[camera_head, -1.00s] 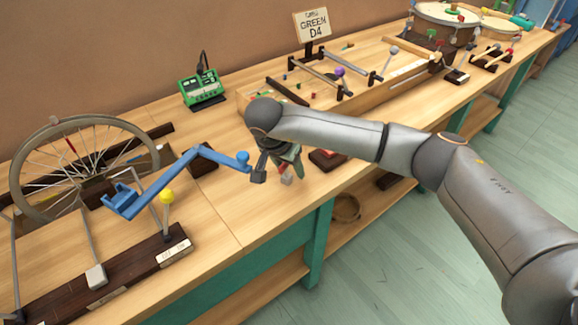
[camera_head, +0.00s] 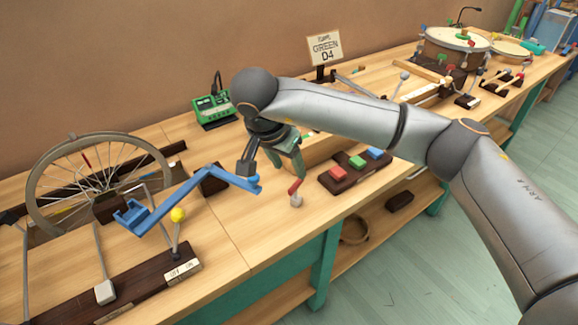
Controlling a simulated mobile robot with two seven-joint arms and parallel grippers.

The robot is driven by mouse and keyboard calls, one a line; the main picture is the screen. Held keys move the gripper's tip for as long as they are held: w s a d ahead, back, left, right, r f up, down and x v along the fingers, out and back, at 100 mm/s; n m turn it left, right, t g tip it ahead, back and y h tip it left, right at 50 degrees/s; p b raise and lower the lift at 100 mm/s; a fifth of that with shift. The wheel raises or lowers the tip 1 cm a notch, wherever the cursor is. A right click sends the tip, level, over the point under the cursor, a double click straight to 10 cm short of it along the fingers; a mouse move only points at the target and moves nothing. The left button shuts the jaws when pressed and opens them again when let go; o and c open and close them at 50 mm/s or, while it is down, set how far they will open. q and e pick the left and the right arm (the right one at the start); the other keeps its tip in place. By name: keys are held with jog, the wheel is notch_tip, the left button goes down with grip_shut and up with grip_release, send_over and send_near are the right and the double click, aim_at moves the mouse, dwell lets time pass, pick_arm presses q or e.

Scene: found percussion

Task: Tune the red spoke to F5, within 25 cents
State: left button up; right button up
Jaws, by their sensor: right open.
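The spoked wheel (camera_head: 33,185) stands at the back left of the bench. A short red mark (camera_head: 86,161) shows on one spoke, probably the red spoke. A blue crank-shaped bar (camera_head: 190,187) lies in front of the wheel, with its rounded end near my right gripper. My right gripper (camera_head: 272,172) is open and points down just behind and above that end. I cannot tell if they touch. The green tuner box (camera_head: 214,110) stands by the wall; its reading is too small to make out. My left gripper is not in view.
A small red-topped peg (camera_head: 295,193) stands near the front edge. A dark block with red, green and blue buttons (camera_head: 340,184) is to the right. A yellow-knobbed lever (camera_head: 177,225) stands on a dark base at front left.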

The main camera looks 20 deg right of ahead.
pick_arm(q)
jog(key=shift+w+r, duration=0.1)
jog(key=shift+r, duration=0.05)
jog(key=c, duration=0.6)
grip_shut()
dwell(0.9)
